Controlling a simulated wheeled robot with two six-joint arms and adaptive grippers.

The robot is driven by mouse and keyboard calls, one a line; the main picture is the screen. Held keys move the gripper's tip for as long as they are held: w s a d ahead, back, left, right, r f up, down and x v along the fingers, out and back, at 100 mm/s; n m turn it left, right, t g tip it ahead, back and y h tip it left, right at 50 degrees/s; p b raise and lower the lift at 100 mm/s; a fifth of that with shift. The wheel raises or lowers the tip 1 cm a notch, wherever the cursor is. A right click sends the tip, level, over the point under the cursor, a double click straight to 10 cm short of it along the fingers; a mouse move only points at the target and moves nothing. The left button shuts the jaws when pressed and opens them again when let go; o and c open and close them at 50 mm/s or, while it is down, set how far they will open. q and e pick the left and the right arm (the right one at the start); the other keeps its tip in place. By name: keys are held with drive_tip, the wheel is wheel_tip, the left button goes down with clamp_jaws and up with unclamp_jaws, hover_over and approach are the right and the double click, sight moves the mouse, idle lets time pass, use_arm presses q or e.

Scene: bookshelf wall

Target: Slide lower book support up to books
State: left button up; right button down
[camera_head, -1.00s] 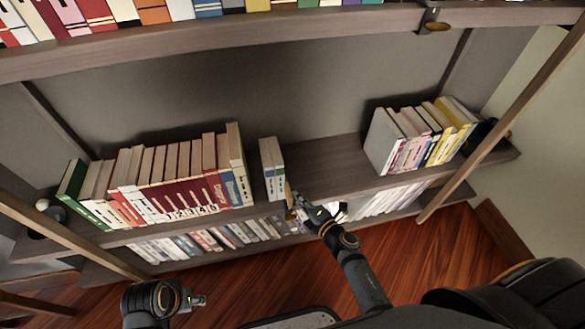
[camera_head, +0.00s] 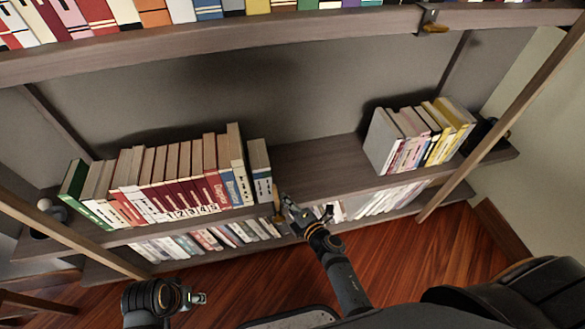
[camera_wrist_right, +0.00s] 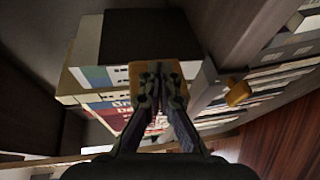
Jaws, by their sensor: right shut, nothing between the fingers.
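The lower book support shows as a narrow gold-brown piece (camera_head: 277,201) at the front edge of the middle shelf, just right of the books. In the right wrist view its tan plate (camera_wrist_right: 133,74) is behind the fingertips, and a gold knob (camera_wrist_right: 238,93) sits lower at the shelf edge.
Another group of books (camera_head: 418,135) stands at the right of the same shelf, with bare shelf (camera_head: 318,168) between. The upper shelf (camera_head: 230,42) has its own bracket with a gold handle (camera_head: 435,28). More books (camera_head: 205,240) fill the bottom shelf.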

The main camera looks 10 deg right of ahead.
drive_tip(key=shift+a, duration=0.65)
drive_tip(key=shift+d, duration=2.05)
